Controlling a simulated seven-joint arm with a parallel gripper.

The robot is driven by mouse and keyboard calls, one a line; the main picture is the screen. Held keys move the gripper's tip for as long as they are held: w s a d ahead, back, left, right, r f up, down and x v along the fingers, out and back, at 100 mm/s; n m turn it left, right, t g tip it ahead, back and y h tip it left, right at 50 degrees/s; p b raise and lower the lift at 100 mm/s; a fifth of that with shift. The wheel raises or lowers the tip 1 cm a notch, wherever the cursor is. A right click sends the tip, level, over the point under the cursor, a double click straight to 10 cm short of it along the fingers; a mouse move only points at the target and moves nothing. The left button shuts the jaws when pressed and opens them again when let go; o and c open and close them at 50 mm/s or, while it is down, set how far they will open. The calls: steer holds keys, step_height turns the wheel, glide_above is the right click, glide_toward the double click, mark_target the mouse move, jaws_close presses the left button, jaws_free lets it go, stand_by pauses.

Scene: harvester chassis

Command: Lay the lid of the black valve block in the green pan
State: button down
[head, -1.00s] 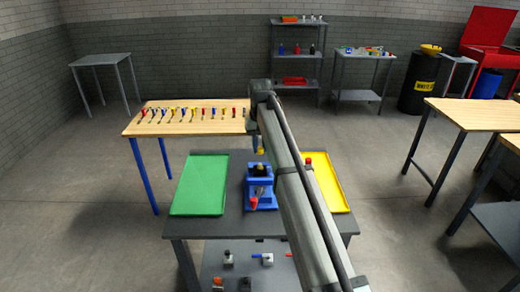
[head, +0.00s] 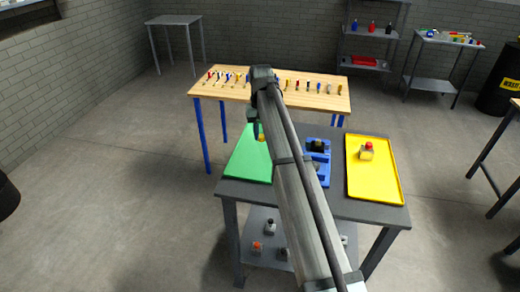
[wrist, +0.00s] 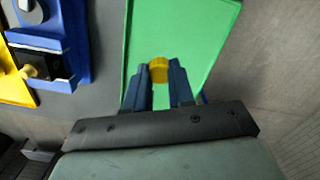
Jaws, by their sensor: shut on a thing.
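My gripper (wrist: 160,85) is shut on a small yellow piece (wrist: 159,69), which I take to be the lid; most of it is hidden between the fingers. In the head view the yellow piece (head: 262,138) hangs just below my gripper (head: 258,131), over the green pan (head: 245,165). The wrist view shows the bare green pan (wrist: 190,30) behind it; I cannot tell the height between them. The black valve block (wrist: 38,65) sits in a blue fixture (wrist: 75,45) at the left of the wrist view. The block also shows in the head view (head: 317,146), right of my arm.
A yellow tray (head: 375,185) at the right holds a small block with a red top (head: 367,151). A wooden bench (head: 215,90) with a row of tools stands behind. Several small parts lie on the shelf below the grey table (head: 375,210).

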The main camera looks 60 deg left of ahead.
mark_target(254, 164)
steer(key=shift+s+a+f+m, duration=0.3)
steer(key=shift+f+m, duration=0.55)
steer(key=shift+f, duration=1.05)
steer(key=shift+s+a+f+m, duration=0.35)
steer(key=shift+f+m, duration=0.55)
steer(key=shift+f, duration=0.95)
steer(key=shift+s+a+f+m, duration=0.15)
steer(key=shift+s+f+m, duration=0.5)
steer(key=shift+f, duration=1.25)
steer(key=shift+w+f, duration=0.15)
steer(key=shift+w, duration=0.1)
steer(key=c, duration=1)
jaws_free()
steer(key=shift+o, duration=0.2)
step_height(254, 164, up, 12)
